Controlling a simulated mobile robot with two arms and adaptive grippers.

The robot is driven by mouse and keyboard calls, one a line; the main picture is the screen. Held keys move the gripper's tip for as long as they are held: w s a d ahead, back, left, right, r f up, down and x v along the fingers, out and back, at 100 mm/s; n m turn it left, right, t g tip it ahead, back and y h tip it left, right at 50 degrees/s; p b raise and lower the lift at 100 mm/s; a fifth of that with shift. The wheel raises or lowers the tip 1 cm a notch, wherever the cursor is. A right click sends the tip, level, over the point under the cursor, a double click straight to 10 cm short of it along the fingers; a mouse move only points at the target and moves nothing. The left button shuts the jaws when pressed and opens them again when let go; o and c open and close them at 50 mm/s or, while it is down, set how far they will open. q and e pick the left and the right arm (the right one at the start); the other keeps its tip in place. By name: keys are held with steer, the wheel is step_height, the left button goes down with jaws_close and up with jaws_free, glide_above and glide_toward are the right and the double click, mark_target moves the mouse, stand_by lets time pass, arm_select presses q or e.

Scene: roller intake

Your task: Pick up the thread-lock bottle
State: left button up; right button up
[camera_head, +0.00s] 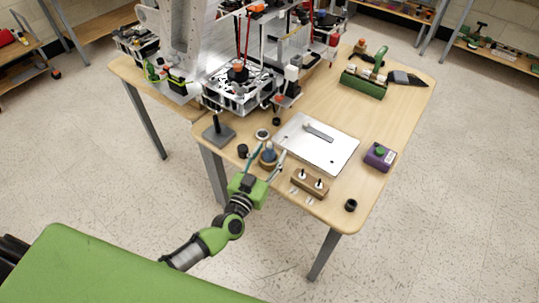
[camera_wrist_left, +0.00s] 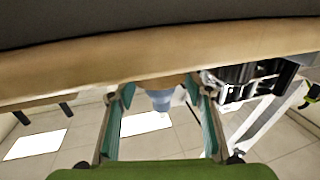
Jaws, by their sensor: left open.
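The thread-lock bottle appears to be the small blue bottle (camera_head: 269,152) near the table's front edge in the head view, upright in or behind a tan-brown round base. It also shows in the left wrist view as a blue tapered shape (camera_wrist_left: 161,99), inverted there, between the two fingers. My left gripper (camera_head: 272,154) is open, with its teal fingers spread on either side of the bottle. The wrist view shows gaps between the fingers (camera_wrist_left: 158,92) and the blue part. Its lower part is hard to make out. My right gripper is not in view.
Close by are a black cylinder (camera_head: 243,151), a dark stand (camera_head: 218,133), a wooden block with pegs (camera_head: 310,183) and a silver plate (camera_head: 335,150) bearing a grey tool. A purple box (camera_head: 380,156) stands right. A large machine (camera_head: 240,85) fills the back left.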

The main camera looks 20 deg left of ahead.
mark_target(268, 148)
arm_select(q)
steer(key=c, duration=1.3)
steer(key=shift+r, duration=0.1)
steer(key=shift+w+r, duration=0.1)
steer(key=shift+r, duration=0.4)
step_height(268, 148, up, 3)
steer(key=shift+f+p, duration=0.15)
steer(key=shift+p, duration=0.75)
steer(key=shift+s+a+r+p, duration=0.2)
steer(key=shift+s+a+r, duration=1)
steer(key=shift+a+r, duration=0.6)
steer(key=shift+s+a+r+p, duration=0.2)
steer(key=shift+s+a+r, duration=1.05)
steer(key=shift+a, duration=0.95)
steer(key=shift+s+a+r+p, duration=0.2)
steer(key=shift+s+a+r, duration=1)
steer(key=shift+a+r, duration=0.6)
